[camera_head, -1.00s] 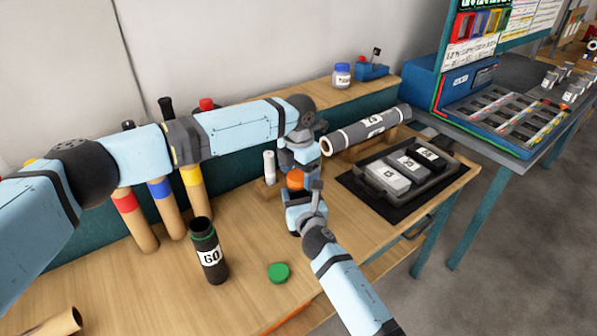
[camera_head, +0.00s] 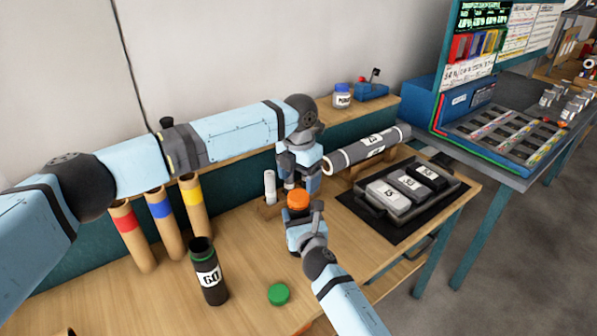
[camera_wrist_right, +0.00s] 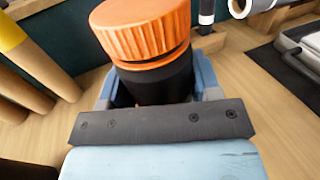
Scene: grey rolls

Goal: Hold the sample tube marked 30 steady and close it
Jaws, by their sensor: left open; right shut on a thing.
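A dark tube (camera_wrist_right: 155,84) with an orange ribbed cap on top stands in my right gripper (camera_head: 304,222), which is shut on it. No number shows on this tube, as its front is hidden. The orange cap (camera_head: 298,199) sits on the tube's mouth; in the right wrist view the cap (camera_wrist_right: 143,28) has a dark ring just below its edge. I cannot tell how tight it is. My left gripper (camera_head: 299,184) is open and empty, just above and behind the cap, with its fingers pointing down.
An open dark tube marked 60 (camera_head: 208,272) stands at left front, with a green cap (camera_head: 279,294) lying nearby. A white tube (camera_head: 269,186) stands behind the grippers. A grey roll (camera_head: 368,149) and a tray of marked blocks (camera_head: 455,190) lie to the right.

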